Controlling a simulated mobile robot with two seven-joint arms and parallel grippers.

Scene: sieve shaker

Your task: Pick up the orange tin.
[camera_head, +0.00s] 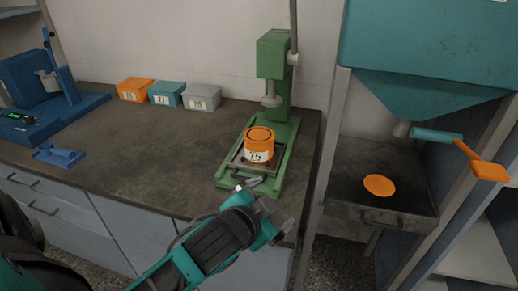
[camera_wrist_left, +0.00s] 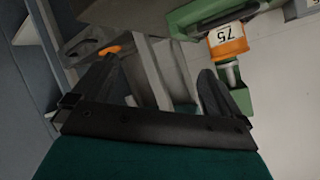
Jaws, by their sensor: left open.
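My left gripper (camera_head: 267,204) is open and empty in front of the press, near the counter's front edge, apart from the tin. In the left wrist view the tin (camera_wrist_left: 228,42) shows upside down, beyond the right-hand finger of the spread gripper (camera_wrist_left: 155,82). My right gripper is not in view.
Orange (camera_head: 134,90), teal (camera_head: 166,92) and grey (camera_head: 202,97) labelled boxes line the back of the counter (camera_head: 120,150). A blue device (camera_head: 45,95) stands at the left. A teal hopper (camera_head: 430,55) hangs over a tray (camera_head: 345,190) at the right. The counter's middle is clear.

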